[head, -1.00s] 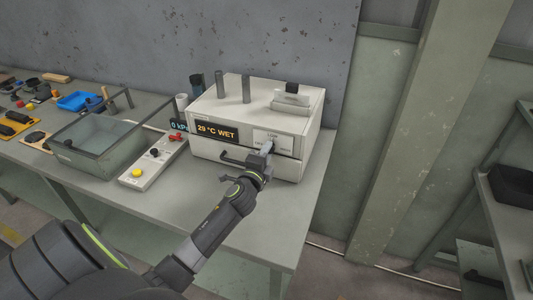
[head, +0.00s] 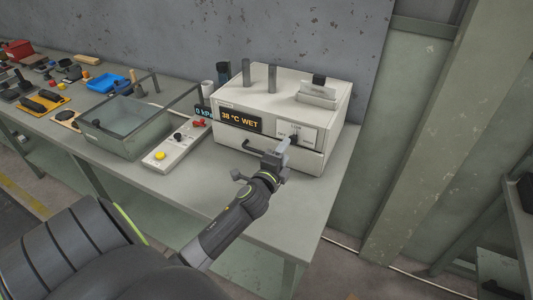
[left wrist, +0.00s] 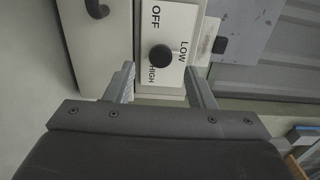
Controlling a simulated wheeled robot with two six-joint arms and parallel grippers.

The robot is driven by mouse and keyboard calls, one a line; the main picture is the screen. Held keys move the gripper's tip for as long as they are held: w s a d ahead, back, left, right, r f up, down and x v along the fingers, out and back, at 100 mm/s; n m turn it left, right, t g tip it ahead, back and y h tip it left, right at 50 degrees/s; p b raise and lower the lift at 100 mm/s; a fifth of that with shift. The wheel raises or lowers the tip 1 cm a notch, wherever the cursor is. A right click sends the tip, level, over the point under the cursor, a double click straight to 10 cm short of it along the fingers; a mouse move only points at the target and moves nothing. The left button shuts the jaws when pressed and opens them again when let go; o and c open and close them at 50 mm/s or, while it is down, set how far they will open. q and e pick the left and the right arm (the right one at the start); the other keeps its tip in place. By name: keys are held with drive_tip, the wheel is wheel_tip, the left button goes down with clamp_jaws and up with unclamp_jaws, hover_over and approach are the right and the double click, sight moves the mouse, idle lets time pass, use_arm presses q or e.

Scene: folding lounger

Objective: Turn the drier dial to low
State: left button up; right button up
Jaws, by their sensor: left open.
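The drier is a cream box (head: 262,98) on the bench, with a display (head: 240,120) reading 38 °C WET. Its white dial plate (head: 309,131) is at the front right. In the left wrist view the plate (left wrist: 180,22) carries OFF, LOW and HIGH around a round black dial (left wrist: 160,56). No pointer mark can be made out on the dial. My left gripper (head: 285,148) is in front of the plate and partly hides the dial in the head view. In the left wrist view its open fingers (left wrist: 160,75) stand to either side of the dial, apart from it. My right gripper is out of view.
A drawer-like handle (head: 262,150) sits below the display, close to my gripper. A control box with a yellow button (head: 160,156) and a glass-walled tank (head: 127,130) stand to the left. The bench front right (head: 310,190) is clear.

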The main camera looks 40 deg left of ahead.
use_arm(q)
drive_tip(key=b+v, duration=0.1)
drive_tip(key=v, duration=1.2)
drive_tip(key=shift+b, duration=0.3)
drive_tip(key=shift+s, duration=0.1)
